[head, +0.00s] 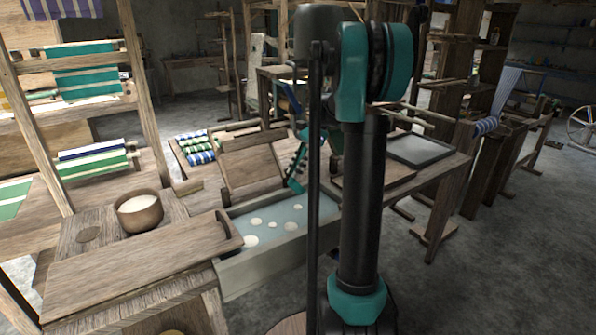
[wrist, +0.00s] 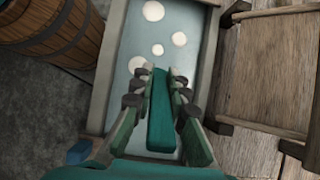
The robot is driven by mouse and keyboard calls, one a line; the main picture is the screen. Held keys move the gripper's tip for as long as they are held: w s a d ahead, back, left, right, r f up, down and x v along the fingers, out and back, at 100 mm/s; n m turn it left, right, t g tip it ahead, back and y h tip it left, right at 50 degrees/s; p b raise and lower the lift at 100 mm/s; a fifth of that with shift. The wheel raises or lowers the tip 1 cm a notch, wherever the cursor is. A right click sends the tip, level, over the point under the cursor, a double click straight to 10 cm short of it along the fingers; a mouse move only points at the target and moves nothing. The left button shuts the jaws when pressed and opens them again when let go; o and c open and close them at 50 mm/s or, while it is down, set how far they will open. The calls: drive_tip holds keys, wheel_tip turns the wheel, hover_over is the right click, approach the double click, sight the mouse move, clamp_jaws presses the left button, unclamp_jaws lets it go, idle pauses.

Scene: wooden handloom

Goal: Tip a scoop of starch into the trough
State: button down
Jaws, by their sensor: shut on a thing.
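The trough (head: 287,266) is a long pale box with a grey-blue inside and several white round patches in it. It also shows in the wrist view (wrist: 128,62). My gripper (head: 296,180) is over the trough's far part, partly hidden by my arm in the head view. In the wrist view my gripper (wrist: 161,78) points down at the trough, its fingers shut on a long teal bar (wrist: 162,115), which looks like the scoop's handle. I cannot make out the scoop's pan or any starch in it. A round wooden bowl (head: 140,222) holds white starch (head: 137,203), left of the trough.
A wooden board (head: 145,255) lies in front of the bowl. A slanted wooden panel (head: 252,163) stands behind the trough, with striped rolls (head: 195,150) to its left. A barrel (wrist: 58,32) stands left of the trough in the wrist view. Grey floor is open at the right.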

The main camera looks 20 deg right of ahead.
drive_tip(key=a+h, duration=0.1)
drive_tip(key=s+a+h, duration=0.1)
drive_tip(key=shift+t+h, duration=0.3)
drive_tip(key=shift+t, duration=0.1)
drive_tip(key=s+a+f+t+h, duration=0.1)
drive_tip(key=a+f+t+h, duration=0.15)
drive_tip(key=a+h, duration=0.4)
drive_tip(key=shift+h, duration=0.75)
drive_tip(key=shift+s+d+r, duration=0.1)
drive_tip(key=shift+d+r, duration=0.2)
drive_tip(key=shift+r, duration=0.6)
drive_tip(key=shift+d+r, duration=0.3)
drive_tip(key=shift+r, duration=0.55)
drive_tip(key=shift+s+d+r, duration=0.1)
drive_tip(key=shift+d+r, duration=0.2)
drive_tip(key=shift+r, duration=0.6)
